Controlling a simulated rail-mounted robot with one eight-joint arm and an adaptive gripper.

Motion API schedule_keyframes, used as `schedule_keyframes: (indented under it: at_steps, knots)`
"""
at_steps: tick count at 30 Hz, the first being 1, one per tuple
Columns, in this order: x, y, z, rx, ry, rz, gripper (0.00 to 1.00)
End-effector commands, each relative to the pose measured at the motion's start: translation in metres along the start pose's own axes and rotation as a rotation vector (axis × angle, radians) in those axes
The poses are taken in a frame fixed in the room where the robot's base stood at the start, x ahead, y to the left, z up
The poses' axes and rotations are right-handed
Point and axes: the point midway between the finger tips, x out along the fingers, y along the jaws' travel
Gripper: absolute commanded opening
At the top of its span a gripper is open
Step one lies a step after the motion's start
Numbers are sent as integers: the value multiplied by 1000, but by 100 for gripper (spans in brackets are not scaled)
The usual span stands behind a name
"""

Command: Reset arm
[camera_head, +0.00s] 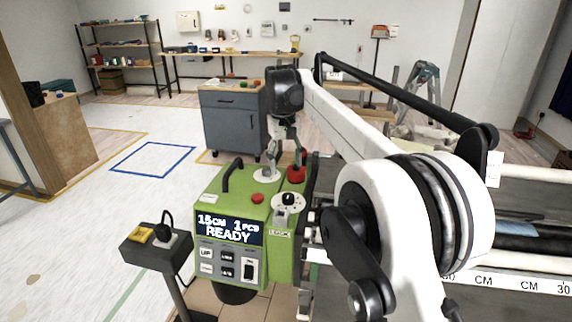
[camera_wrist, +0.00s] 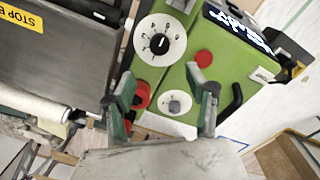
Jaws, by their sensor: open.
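My arm reaches forward from the right of the head view, and my gripper (camera_head: 285,158) hangs down over the far end of the green machine (camera_head: 212,195). In the wrist view my gripper (camera_wrist: 163,88) has its two fingers spread apart with nothing between them. A white round dial with a small grey knob (camera_wrist: 174,104) and a red button (camera_wrist: 140,96) show below and between the fingers. I cannot tell whether the fingers touch the machine. The machine's display (camera_head: 229,229) reads 15CM 1PCS READY.
A grey stand (camera_head: 156,252) with a yellow item is left of the machine. A paper roll and a ruler edge marked CM (camera_head: 520,284) lie at right. A grey cabinet (camera_head: 233,125) stands behind. The floor at left, with a blue square (camera_head: 152,160), is open.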

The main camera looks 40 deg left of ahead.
Motion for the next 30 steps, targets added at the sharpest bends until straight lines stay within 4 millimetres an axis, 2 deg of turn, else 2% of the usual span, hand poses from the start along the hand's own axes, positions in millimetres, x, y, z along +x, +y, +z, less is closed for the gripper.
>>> schedule_keyframes:
  at_steps: [10, 14, 17, 20, 24, 30]
  knots:
    - [0, 1, 0, 1, 0, 0, 51]
    - [-8, 13, 8, 18, 8, 1, 51]
    - [-22, 36, 23, 51, 26, 2, 51]
    - [-40, 67, 46, 97, 50, 5, 51]
    - [-64, 106, 84, 165, 87, 12, 51]
    - [-92, 155, 147, 259, 138, 24, 51]
